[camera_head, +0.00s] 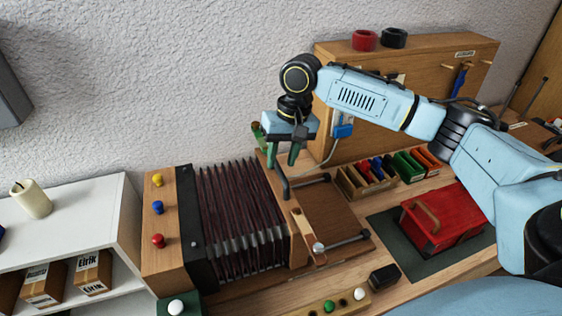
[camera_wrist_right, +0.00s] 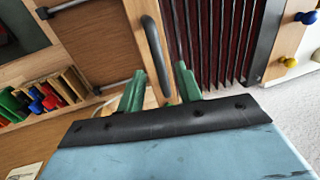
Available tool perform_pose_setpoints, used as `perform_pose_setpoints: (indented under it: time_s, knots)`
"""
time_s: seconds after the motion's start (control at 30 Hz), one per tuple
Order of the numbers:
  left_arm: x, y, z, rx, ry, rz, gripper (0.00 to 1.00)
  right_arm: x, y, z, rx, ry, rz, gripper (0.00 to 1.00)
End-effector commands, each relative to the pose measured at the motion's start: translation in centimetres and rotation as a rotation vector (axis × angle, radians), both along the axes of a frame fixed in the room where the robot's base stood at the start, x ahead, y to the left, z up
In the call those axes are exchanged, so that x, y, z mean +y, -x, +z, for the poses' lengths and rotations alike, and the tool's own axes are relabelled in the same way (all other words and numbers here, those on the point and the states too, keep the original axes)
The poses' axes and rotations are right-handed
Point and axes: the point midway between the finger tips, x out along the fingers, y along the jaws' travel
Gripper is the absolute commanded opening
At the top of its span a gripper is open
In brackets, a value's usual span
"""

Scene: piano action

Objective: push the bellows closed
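The bellows (camera_head: 240,219) stand extended on the workbench, with dark red pleats spread apart between a wooden end block (camera_head: 161,198) at left and a wooden end board (camera_head: 300,248) at right. A dark bar handle (camera_head: 284,180) rises at the right end. My right gripper (camera_head: 284,160) is above the back of this handle, fingers pointing down. In the right wrist view, its green fingers (camera_wrist_right: 160,90) are apart, with the handle (camera_wrist_right: 157,55) showing between or just beyond them. I cannot tell whether they touch it. My left gripper is not in view.
A red toolbox (camera_head: 447,222) sits on a dark mat at right. Open bins (camera_head: 380,178) stand at the back, before a wooden panel (camera_head: 430,75). A small black box (camera_head: 383,277) lies near the front. A white shelf (camera_head: 75,215) is at left.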

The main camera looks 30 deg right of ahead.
Motion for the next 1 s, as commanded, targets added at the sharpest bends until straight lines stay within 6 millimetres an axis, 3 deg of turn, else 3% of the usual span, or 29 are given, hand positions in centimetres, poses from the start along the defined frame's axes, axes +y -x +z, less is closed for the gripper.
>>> perform_pose_setpoints:
  time_s: [0.13, 0.47, 0.73, 1.0]
  knots:
    - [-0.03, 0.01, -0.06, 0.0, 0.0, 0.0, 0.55, 0.26, -0.01, -1.32, 0.002, 0.0, 0.0, 0.35]
    - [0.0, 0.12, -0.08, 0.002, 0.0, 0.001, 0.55, 0.31, -0.05, -1.63, 0.001, 0.0, 0.0, 0.35]
    - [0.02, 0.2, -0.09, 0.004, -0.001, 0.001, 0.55, 0.31, -0.05, -1.61, 0.001, 0.0, 0.0, 0.01]
    - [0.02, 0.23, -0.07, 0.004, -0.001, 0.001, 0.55, 0.31, -0.07, -1.58, 0.001, 0.0, 0.0, 0.0]
